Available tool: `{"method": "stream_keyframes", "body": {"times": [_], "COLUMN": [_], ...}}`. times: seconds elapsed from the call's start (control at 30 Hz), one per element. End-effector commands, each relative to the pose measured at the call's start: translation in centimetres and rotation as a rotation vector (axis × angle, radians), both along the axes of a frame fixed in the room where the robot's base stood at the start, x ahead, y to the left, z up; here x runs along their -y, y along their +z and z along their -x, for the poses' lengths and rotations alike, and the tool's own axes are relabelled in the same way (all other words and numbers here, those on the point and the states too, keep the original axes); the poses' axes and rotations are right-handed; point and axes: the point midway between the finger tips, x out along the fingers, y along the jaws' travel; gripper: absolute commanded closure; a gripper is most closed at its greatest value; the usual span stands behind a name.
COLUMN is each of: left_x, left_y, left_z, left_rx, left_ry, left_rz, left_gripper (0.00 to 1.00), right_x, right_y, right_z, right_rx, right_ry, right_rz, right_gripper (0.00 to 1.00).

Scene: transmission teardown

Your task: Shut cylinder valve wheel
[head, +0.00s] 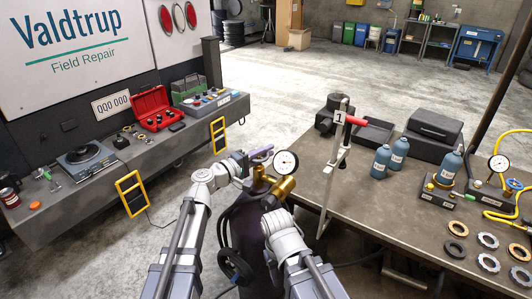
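A dark gas cylinder (268,201) stands between my arms, with a brass valve and regulator (284,187) and a round white gauge (285,162) at its top. A flat purple piece (261,149), which looks like the valve wheel, shows beside the gauge. My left gripper (243,161) is right at the purple piece, on its left. The picture is too small to tell whether its fingers close on it or only touch it. My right arm's end (281,222) is just below the regulator, in front of the cylinder. I cannot make out its fingers.
A workbench (340,196) on the right holds blue bottles (381,161), metal rings (488,241), a gauge with yellow hose (498,163) and a dark case (435,125). A pale stand (333,175) rises near the cylinder. A grey counter (95,185) runs along the left.

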Motion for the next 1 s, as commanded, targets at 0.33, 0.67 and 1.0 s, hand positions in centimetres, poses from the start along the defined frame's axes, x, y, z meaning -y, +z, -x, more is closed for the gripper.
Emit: {"method": "stream_keyframes", "body": {"times": [0.33, 0.67, 1.0], "left_x": [0.0, -1.5, -5.4], "left_y": [0.0, 0.0, 0.0], "left_z": [0.0, 1.4, 4.4], "left_rx": [0.000, 0.000, 0.000], "left_ry": [0.000, 0.002, 0.002], "left_rz": [0.000, 0.000, 0.000], "left_gripper": [0.53, 0.53, 0.53], "right_x": [0.0, 0.0, 0.0], "right_y": [0.0, 0.0, 0.0], "right_z": [0.0, 0.0, 0.0], "right_rx": [0.000, 0.000, 0.000], "right_ry": [0.000, 0.000, 0.000], "right_rz": [0.000, 0.000, 0.000], "right_gripper": [0.49, 0.49, 0.49]}}
